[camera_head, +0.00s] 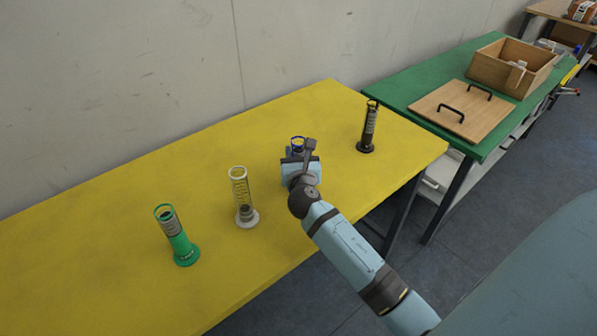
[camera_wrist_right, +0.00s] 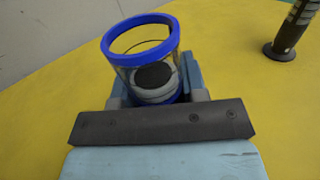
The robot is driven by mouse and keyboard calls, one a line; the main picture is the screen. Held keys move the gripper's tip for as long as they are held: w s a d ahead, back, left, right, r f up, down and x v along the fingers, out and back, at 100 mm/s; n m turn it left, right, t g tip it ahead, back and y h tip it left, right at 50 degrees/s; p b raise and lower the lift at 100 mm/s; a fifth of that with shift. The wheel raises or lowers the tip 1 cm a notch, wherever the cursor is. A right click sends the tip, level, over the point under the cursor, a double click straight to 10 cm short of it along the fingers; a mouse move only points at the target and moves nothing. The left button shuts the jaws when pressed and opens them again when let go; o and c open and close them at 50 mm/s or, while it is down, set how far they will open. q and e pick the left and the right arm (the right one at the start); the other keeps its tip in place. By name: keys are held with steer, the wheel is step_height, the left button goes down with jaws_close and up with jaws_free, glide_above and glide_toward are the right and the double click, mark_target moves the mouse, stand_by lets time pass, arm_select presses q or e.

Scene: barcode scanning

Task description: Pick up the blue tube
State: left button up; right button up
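The blue tube (camera_head: 297,141) is a clear cylinder with a blue rim, near the middle of the yellow table in the head view. In the right wrist view the blue tube (camera_wrist_right: 145,60) shows its open top and a grey and black part inside. My right gripper (camera_head: 298,157) is at the tube, with its fingers on either side of it; in the wrist view the right gripper (camera_wrist_right: 158,92) has little gap beside the tube. Whether the fingers press on it cannot be told. The tube's base is hidden behind the gripper. My left gripper is not in view.
On the yellow table (camera_head: 110,180) stand a green tube (camera_head: 178,240), a white tube (camera_head: 243,197) and a black tube (camera_head: 368,130), all apart from my gripper. A green table (camera_head: 405,80) behind holds a wooden box (camera_head: 500,75) and a handled lid (camera_head: 462,108).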

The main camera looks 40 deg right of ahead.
jaws_close()
steer(key=shift+r, duration=0.1)
